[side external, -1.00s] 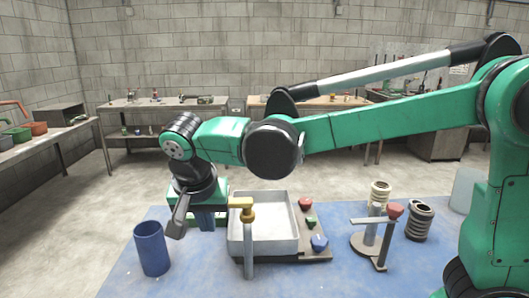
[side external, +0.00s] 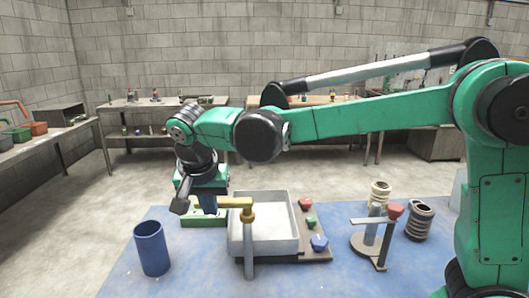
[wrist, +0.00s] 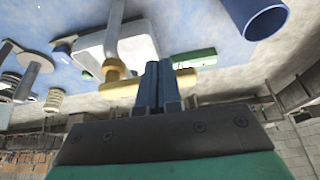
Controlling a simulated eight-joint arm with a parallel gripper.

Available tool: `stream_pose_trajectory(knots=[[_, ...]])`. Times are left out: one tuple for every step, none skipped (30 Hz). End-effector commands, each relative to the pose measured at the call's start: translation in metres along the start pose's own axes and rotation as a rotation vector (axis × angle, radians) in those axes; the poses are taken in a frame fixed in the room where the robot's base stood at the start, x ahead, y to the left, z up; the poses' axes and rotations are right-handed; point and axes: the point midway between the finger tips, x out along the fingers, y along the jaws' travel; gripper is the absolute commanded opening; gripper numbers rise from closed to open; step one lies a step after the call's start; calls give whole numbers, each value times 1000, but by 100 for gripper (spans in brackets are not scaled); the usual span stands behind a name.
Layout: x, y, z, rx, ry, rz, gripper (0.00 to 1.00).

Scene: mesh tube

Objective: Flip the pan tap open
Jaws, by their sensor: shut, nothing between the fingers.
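The pan tap has a yellow lever (side external: 234,202) on top of a grey post (side external: 249,255), at the front left of the white pan (side external: 270,240). The lever points left from the post. My gripper (side external: 209,208) is shut and empty, its blue fingers pointing down by the lever's left end. In the wrist view the shut fingers (wrist: 158,82) cross in front of the yellow lever (wrist: 122,91), and the pan (wrist: 90,45) lies behind. I cannot tell whether the fingers touch the lever.
A blue cup (side external: 153,250) stands at left on the blue mat. A green base (side external: 205,221) sits behind my fingers. Red, green and blue knobs (side external: 319,242) line the pan's right side. A stand with a red knob (side external: 395,211) and a dark coil (side external: 420,222) are further right.

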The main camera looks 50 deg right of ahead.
Motion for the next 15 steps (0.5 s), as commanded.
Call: stream_pose_trajectory(knots=[[0, 0, 0, 5, 0, 2, 0], [0, 0, -1, 8, 0, 4, 0], [0, -1, -1, 13, 0, 6, 0], [0, -1, -1, 18, 0, 7, 0], [1, -1, -2, 22, 0, 9, 0], [1, -1, -2, 28, 0, 11, 0], [1, -1, -2, 32, 0, 13, 0], [1, -1, -2, 37, 0, 15, 0], [1, -2, -3, 43, 0, 17, 0], [1, -2, -3, 47, 0, 19, 0], [2, -2, -4, 53, 0, 22, 0], [2, -2, -4, 63, 0, 26, 0], [2, -2, -5, 70, 0, 29, 0], [2, -3, -5, 79, 0, 33, 0], [3, -3, -6, 93, 0, 38, 0]])
